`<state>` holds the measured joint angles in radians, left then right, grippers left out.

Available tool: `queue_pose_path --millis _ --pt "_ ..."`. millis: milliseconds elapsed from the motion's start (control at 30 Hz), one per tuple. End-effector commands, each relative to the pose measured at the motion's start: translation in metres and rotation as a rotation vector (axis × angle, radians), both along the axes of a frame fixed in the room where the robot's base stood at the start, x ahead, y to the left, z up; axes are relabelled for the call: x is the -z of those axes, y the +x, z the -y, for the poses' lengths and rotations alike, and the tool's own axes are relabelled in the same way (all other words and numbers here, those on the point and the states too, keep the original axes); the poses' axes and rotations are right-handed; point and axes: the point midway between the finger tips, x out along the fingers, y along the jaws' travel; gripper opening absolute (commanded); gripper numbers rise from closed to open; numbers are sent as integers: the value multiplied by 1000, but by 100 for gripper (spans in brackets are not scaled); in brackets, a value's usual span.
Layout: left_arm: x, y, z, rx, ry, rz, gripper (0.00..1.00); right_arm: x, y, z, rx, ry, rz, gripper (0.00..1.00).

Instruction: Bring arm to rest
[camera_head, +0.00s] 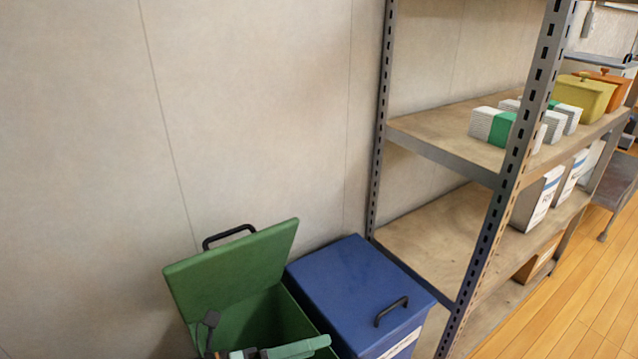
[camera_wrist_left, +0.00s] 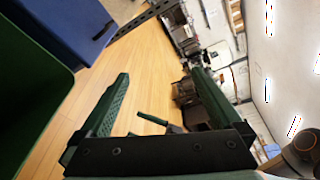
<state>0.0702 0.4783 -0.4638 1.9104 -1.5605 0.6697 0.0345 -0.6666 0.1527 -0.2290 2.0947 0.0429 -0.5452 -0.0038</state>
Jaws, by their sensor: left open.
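My left gripper (camera_head: 268,352) shows at the bottom edge of the head view, in front of the open green bin, and is partly cut off. In the left wrist view, its two dark green fingers stand wide apart with nothing between them (camera_wrist_left: 160,78). The green bin (camera_head: 235,270) has its lid raised, with a black handle on it. It also shows at the left of the left wrist view (camera_wrist_left: 30,85). My right gripper is in neither view.
A blue bin (camera_head: 350,285) with a closed lid stands right of the green one. A metal shelf rack (camera_head: 440,150) beside it holds white-and-green stacks (camera_head: 493,124), a yellow pot (camera_head: 583,96) and boxes. Open wooden floor (camera_head: 585,290) lies at the right.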

Motion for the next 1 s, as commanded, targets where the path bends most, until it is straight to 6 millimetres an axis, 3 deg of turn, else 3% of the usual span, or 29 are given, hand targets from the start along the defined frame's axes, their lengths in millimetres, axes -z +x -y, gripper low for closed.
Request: queue_pose_path --millis 133,267,367,467,600,767,800,833,1000 --pt "-27 4 -12 -220 -407 -226 100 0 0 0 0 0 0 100" --pt "-20 14 -48 -461 -710 -472 100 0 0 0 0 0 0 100" --pt "8 13 -79 -664 -904 -690 100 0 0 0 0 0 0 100" --pt "50 0 -106 -870 -1059 -928 100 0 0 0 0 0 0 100" --pt "114 -39 -125 -1129 -1201 -1264 100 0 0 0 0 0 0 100" --pt "172 -105 -122 -1369 -1282 -1646 100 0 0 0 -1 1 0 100" --pt "172 -117 -119 -1404 -1294 -1715 100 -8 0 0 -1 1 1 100" --pt "155 -112 -122 -1395 -1293 -1694 100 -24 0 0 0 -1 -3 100" --pt "121 -115 -127 -1412 -1297 -1682 100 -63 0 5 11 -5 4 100"
